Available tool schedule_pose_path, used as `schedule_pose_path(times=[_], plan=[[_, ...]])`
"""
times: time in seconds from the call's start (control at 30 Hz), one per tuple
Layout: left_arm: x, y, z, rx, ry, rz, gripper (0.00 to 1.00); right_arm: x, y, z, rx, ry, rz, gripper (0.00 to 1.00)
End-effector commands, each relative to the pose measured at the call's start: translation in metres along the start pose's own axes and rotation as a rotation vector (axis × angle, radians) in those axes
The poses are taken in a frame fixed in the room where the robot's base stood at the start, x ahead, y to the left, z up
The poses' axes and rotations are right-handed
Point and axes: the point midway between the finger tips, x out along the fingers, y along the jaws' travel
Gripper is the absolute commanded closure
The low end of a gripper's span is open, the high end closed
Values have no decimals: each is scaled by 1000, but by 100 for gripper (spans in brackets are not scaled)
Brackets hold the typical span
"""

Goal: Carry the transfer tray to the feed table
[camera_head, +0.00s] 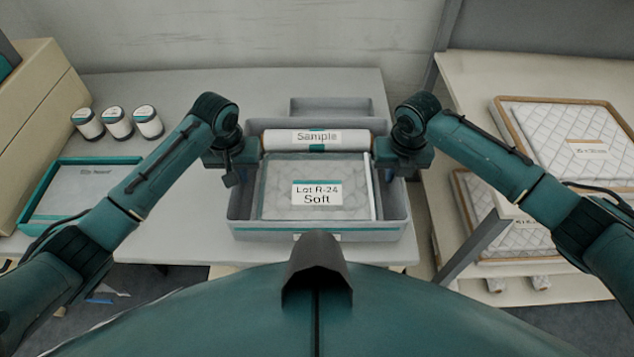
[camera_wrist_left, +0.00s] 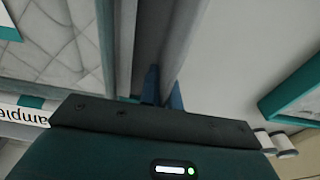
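My left gripper (camera_head: 232,178) is at the tray's left wall. In the left wrist view its blue fingers (camera_wrist_left: 164,90) sit close on both sides of the tray's wall (camera_wrist_left: 180,45), shut on it. My right gripper (camera_head: 390,172) is at the right wall; its fingers are hidden. I cannot tell which table is the feed table, or whether the tray touches the surface.
The tray is over a grey table (camera_head: 200,90). A teal-edged shallow tray (camera_head: 40,215) and several small labelled rolls (camera_head: 118,122) are at left, beside a beige cabinet (camera_head: 40,95). A cream rack (camera_head: 480,75) with framed quilted panels (camera_head: 575,125) stands at right, past a gap.

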Motion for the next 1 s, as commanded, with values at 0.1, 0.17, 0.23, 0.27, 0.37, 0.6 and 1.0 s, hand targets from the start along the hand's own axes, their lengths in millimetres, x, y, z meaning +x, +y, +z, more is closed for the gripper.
schedule_pose_path(times=[0.1, 0.17, 0.23, 0.27, 0.37, 0.6, 1.0], plan=[[-2, 0, -1, -1, 4, 0, 100, -2, 0, 2, 1, -4, 1, 100], [-2, 0, -1, -1, 4, 0, 100, -2, 0, 2, 1, -4, 1, 100], [-2, 0, -1, -1, 4, 0, 100, -2, 0, 2, 1, -4, 1, 100], [-2, 0, -1, -1, 4, 0, 100, -2, 0, 2, 1, -5, 1, 100], [-5, 0, -1, -1, 4, 0, 100, -6, 0, 1, 1, -5, 2, 100], [-26, 0, 3, -1, 6, 1, 100, -27, 0, -2, 1, -7, 1, 100], [-76, 0, 12, 0, 7, 2, 100, -76, 0, -12, 0, -7, 3, 100]])
